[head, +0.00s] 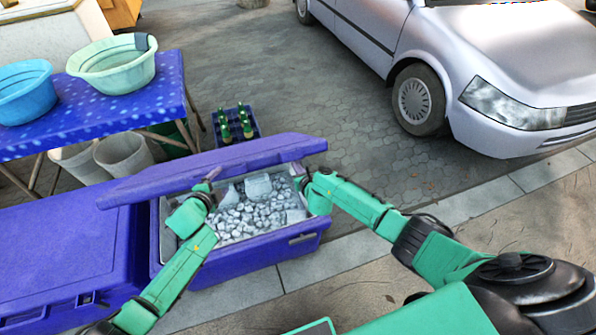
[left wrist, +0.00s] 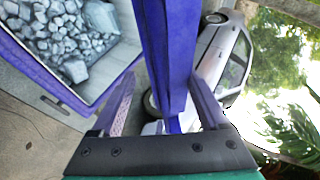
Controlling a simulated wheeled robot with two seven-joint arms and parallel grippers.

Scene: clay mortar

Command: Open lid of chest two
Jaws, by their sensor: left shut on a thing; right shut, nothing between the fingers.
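The purple chest (head: 240,260) stands with its lid (head: 225,162) raised off the front rim and tilted up. Grey ice-like chunks (head: 258,214) lie inside; they also show in the left wrist view (left wrist: 62,32). My left gripper (head: 212,180) is at the lid's front edge, left of the middle. In the left wrist view my left gripper (left wrist: 163,100) is shut with the purple lid (left wrist: 166,55) between its fingers. My right gripper (head: 304,180) is shut and empty at the chest's right end, near the lid's right end. Its fingertips are small and hard to see.
A second purple chest (head: 65,260) stands shut at the left. Behind is a blue table (head: 110,110) with two basins (head: 112,68), and buckets (head: 123,158) beneath. A bottle crate (head: 235,124) stands behind the chest. A silver car (head: 470,60) is parked at right. Pavement between is clear.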

